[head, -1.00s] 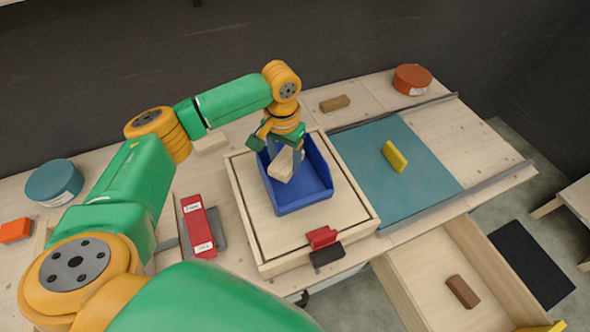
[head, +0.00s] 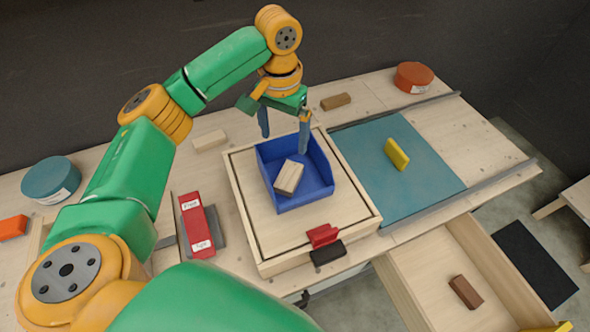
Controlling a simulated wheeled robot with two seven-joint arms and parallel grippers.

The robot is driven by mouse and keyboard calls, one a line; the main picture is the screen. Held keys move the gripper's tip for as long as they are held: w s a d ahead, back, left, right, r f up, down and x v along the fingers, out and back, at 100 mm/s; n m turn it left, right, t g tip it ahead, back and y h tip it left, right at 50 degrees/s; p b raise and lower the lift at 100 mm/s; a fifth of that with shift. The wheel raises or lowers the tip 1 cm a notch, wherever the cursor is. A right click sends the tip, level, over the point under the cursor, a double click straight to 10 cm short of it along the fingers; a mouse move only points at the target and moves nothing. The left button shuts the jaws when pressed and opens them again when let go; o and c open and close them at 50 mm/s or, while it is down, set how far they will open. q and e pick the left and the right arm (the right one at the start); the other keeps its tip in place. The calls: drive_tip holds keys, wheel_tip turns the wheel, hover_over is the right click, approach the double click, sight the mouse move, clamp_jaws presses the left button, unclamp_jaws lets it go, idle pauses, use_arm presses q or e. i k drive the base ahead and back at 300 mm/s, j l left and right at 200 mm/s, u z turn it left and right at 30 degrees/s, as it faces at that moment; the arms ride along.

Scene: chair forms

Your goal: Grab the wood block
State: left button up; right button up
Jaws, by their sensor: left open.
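A light wood block (head: 289,177) lies tilted inside the blue bin (head: 308,202), towards its left side. My left gripper (head: 284,136) is open and empty above the back of the bin, its two fingers spread apart and clear of the block. Another light wood block (head: 210,140) lies on the table left of the bin. A brown wood block (head: 335,102) lies at the back of the table, and a darker brown block (head: 465,292) is in the open drawer. My right gripper is not in view.
A yellow block (head: 397,154) stands on the teal mat (head: 425,178) between metal rails. A red switch box (head: 196,224) is left of the bin. A teal round tin (head: 52,180) and an orange one (head: 414,77) stand farther out. An open drawer (head: 420,277) juts out front.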

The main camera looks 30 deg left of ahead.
sight(460, 285)
drive_tip(key=k, duration=1.5)
